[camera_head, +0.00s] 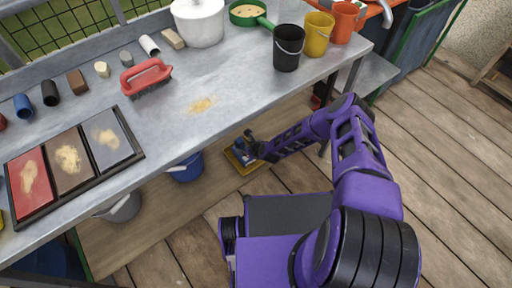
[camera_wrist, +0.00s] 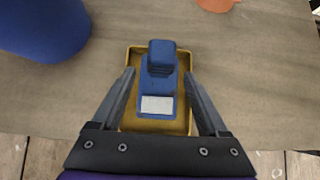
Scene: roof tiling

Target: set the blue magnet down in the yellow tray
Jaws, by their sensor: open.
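The blue magnet (camera_wrist: 161,75) has a raised block at its far end and a pale label on its near end. It lies in the yellow tray (camera_wrist: 182,123) in the wrist view. My gripper (camera_wrist: 161,75) is open, with one finger on each side of the magnet and a gap showing to either side. In the head view my gripper (camera_head: 251,143) is low beside the workbench, at the tray (camera_head: 240,165). The magnet (camera_head: 241,152) is small there and partly hidden by my gripper.
A blue bucket (camera_head: 186,169) stands left of the tray, on the brown board (camera_head: 150,218) under the workbench (camera_head: 185,120). The bench edge runs above this low area. An orange thing (camera_wrist: 217,4) shows at the wrist view's top. Wooden decking (camera_head: 440,150) lies open on the right.

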